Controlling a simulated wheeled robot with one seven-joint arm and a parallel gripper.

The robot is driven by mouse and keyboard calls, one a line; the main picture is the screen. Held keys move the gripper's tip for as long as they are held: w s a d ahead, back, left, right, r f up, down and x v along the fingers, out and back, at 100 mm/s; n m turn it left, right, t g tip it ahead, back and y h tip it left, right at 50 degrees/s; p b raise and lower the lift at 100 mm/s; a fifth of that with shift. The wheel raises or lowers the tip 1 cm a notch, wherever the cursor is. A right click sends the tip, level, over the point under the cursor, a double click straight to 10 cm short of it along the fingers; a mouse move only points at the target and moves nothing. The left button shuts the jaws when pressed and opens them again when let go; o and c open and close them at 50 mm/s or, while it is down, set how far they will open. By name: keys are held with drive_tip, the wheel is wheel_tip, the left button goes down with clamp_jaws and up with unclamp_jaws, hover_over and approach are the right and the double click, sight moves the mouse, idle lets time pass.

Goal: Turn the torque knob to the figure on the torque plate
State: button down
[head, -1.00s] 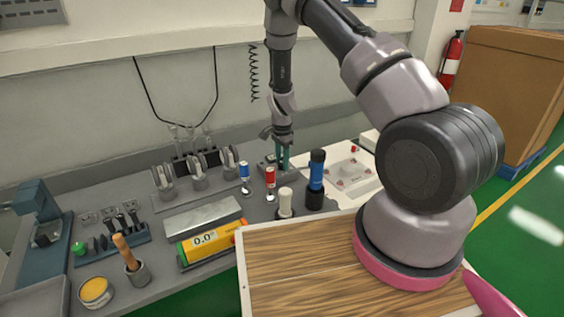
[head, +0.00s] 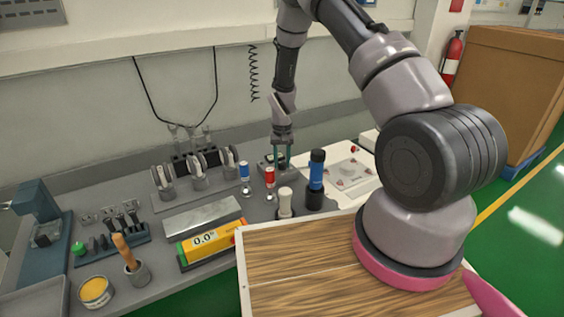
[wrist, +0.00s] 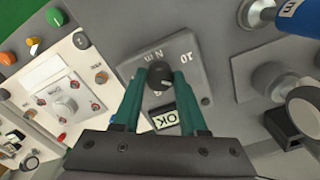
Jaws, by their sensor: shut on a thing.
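The torque knob is a small dark round knob (wrist: 159,76) on a grey box (wrist: 205,84). My gripper (wrist: 158,80) has its two green fingers on either side of the knob, shut on it. Markings "10" and what looks like "N m" stand around the knob, seen rotated. A small display (wrist: 164,117) on the box reads "OK". The knob's pointer and part of the scale are hard to read. In the head view my gripper (head: 281,155) is down at the grey box (head: 264,170), with the knob hidden. I cannot tell which plate is the torque plate.
A white panel (wrist: 62,104) with a knob and red parts lies left of the box in the wrist view. A blue-and-black handled tool (head: 316,180), a red-topped tool (head: 269,177) and a blue-topped one (head: 244,172) stand close by on the grey bench.

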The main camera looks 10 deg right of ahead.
sight(282, 163)
drive_tip(key=n, duration=0.4)
drive_tip(key=shift+n, duration=0.3)
drive_tip(key=shift+w+n, duration=0.1)
drive_tip(key=shift+n, duration=1.7)
drive_tip(key=shift+c, duration=2.2)
unclamp_jaws()
wheel_tip(282, 163, up, 11)
drive_tip(key=shift+f, duration=0.1)
